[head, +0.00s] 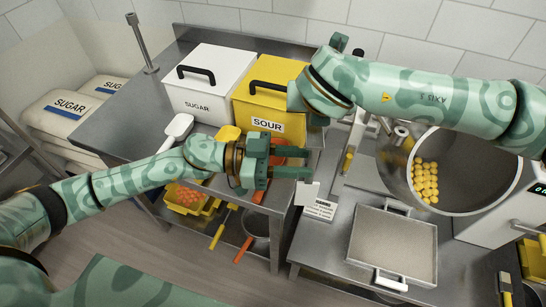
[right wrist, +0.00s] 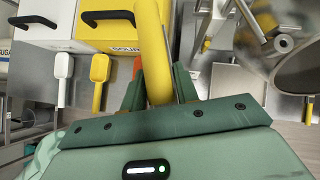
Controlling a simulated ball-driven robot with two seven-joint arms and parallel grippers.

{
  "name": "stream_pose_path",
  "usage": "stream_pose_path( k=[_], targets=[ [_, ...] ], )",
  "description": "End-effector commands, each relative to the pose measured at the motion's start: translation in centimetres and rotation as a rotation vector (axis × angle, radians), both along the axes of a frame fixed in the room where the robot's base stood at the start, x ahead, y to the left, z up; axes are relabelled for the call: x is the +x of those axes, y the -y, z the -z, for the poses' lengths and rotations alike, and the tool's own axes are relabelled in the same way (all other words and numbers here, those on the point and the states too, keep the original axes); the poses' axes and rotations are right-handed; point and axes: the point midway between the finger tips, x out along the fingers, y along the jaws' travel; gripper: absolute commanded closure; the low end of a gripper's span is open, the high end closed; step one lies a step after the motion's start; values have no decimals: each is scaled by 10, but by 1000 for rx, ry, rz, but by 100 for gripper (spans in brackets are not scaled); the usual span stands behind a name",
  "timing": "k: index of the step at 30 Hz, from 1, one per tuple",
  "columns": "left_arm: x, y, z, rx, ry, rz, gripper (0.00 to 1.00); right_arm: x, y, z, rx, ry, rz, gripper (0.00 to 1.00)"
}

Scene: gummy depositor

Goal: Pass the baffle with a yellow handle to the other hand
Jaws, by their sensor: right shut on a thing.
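The baffle's yellow handle (right wrist: 152,45) fills the middle of the right wrist view, rising as a thick curved bar. My right gripper (right wrist: 156,88) is shut on it. The rest of the baffle cannot be made out. In the head view my right wrist hides its own gripper and the handle. My left gripper (head: 308,162) is open and empty in the head view, fingers pointing right, in front of the sour bin and below my right wrist. The two fingers are apart with nothing between them.
A white sugar bin (head: 203,100) and yellow sour bin (head: 262,98) stand at the back. A drum with yellow candies (head: 425,180) is at the right, above a metal tray (head: 392,245). A small sign (head: 321,209) stands near the left gripper. Scoops (head: 178,128) lie by the bins.

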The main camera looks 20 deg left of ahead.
Motion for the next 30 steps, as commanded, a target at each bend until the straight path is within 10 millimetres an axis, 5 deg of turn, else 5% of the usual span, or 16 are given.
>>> stream_pose_path(
  k=[9,20,24,28,29,30],
  targets=[
    [11,50,0,-1,0,-1,67,0,0,-1,0,1,0,100],
    [13,57,0,0,1,-3,67,0,0,-1,0,1,0,100],
    [13,57,0,0,1,-3,98,0,0,-1,0,1,0,100],
    [13,57,0,0,1,-2,100,0,0,-1,0,2,0,100],
    [13,57,-1,0,2,-2,100,0,0,-1,0,2,0,64],
    [13,57,-1,-1,2,-1,100,0,0,-1,0,2,0,53]
  ],
)
